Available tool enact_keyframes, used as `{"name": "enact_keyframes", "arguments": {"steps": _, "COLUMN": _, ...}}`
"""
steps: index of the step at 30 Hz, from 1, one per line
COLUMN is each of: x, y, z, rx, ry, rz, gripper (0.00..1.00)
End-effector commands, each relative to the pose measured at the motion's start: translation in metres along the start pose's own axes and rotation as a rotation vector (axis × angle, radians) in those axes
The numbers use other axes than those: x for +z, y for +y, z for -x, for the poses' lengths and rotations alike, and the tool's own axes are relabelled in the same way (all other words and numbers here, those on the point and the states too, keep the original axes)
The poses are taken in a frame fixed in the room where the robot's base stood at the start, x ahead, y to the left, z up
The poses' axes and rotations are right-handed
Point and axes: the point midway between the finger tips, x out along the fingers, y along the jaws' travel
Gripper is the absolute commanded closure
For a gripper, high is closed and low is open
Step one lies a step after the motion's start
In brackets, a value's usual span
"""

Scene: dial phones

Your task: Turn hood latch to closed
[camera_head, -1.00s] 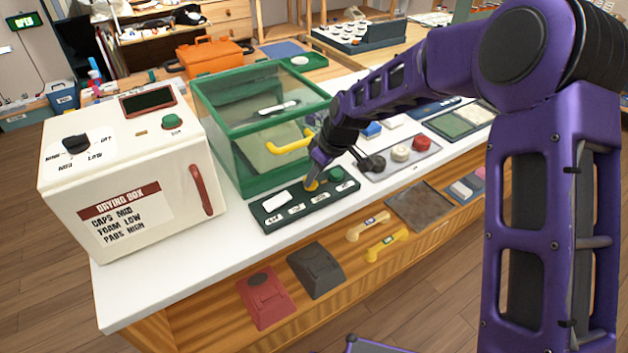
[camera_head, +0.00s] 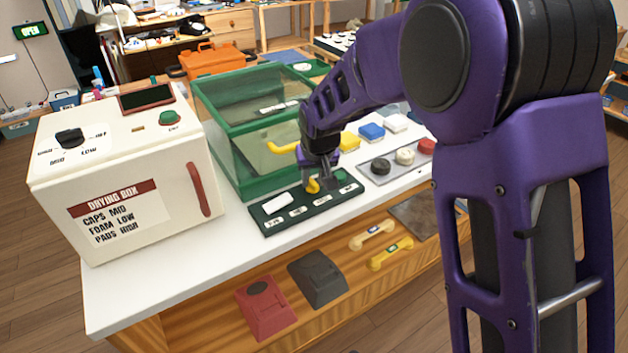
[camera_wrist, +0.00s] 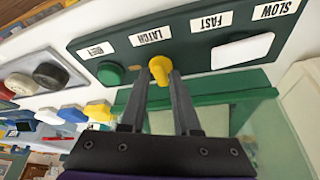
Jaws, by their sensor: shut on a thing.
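The yellow hood latch (camera_wrist: 160,68) is a small knob on the dark green control panel (camera_wrist: 85,45), near the label LATCH, in the wrist view. It also shows in the head view (camera_head: 313,186), low at my gripper. My gripper (camera_wrist: 160,75) is shut on the latch, with one finger on each side of it. I cannot tell the latch's exact turn angle.
On the panel, a white rocker (camera_wrist: 242,50) and a green button (camera_wrist: 110,73) flank the latch. A cream drying box (camera_head: 130,180) stands at left. Black, white and red knobs sit on a plate to the right. The white counter's front strip (camera_head: 200,245) is clear.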

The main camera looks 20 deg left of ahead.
Motion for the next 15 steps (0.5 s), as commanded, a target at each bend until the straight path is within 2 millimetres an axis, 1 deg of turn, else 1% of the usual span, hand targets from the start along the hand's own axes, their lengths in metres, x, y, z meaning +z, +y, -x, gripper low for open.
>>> {"name": "enact_keyframes", "arguments": {"steps": 4, "x": -0.0001, "y": 0.0003, "z": -0.0003, "rx": 0.010, "ry": 0.000, "rz": -0.031, "gripper": 1.00}}
{"name": "enact_keyframes", "arguments": {"steps": 15, "x": 0.0004, "y": 0.0003, "z": -0.0004, "rx": 0.014, "ry": -0.001, "rz": -0.040, "gripper": 1.00}}
